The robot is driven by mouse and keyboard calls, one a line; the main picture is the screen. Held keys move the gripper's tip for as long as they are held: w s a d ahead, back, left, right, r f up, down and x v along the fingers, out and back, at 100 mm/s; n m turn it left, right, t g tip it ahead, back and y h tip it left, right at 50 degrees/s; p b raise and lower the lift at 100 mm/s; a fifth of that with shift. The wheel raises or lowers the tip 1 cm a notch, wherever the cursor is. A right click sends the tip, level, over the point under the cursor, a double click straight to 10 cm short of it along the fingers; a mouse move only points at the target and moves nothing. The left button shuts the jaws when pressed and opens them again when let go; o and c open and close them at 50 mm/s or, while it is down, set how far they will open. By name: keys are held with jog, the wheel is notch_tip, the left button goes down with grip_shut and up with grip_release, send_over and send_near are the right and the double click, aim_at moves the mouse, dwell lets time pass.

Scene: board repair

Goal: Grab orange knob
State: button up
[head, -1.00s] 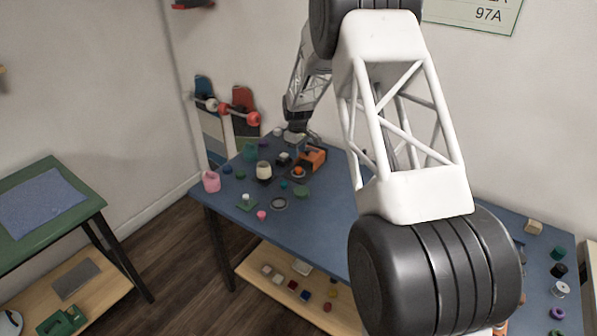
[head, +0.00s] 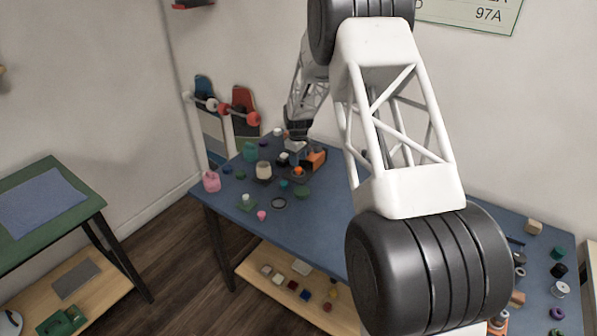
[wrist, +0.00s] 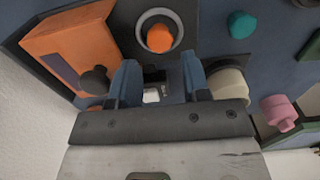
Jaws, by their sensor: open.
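The orange knob (wrist: 160,38) sits inside a grey ring on a dark square base in the wrist view, near the top middle. It shows small in the head view (head: 298,171), on the far part of the blue table. My gripper (wrist: 160,72) is open, with its two blue fingers apart and nothing held between them. The knob appears beyond the fingertips, in line with the gap, and apart from them. In the head view my gripper (head: 293,158) hangs just behind the knob.
An orange box (wrist: 75,40) and a dark round knob (wrist: 95,80) are left of the fingers. A cream cylinder (wrist: 228,85) stands close to the right finger. A teal knob (wrist: 242,25) and a pink piece (wrist: 280,112) lie farther right. The blue table (head: 315,226) is clear toward the front.

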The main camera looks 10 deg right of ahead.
aim_at(298, 168)
jog(key=shift+s+d+f, duration=0.1)
jog(key=shift+s+f, duration=0.05)
jog(key=shift+f, duration=2)
jog(key=c, duration=0.7)
jog(key=shift+o, duration=0.2)
jog(key=shift+r, duration=0.1)
jog(key=shift+r, duration=0.8)
notch_tip(298, 168, up, 2)
jog(key=shift+s, duration=0.1)
jog(key=s, duration=1)
jog(key=s+r, duration=0.1)
jog(key=s, duration=0.4)
jog(key=shift+s+r, duration=0.1)
jog(key=shift+s, duration=0.3)
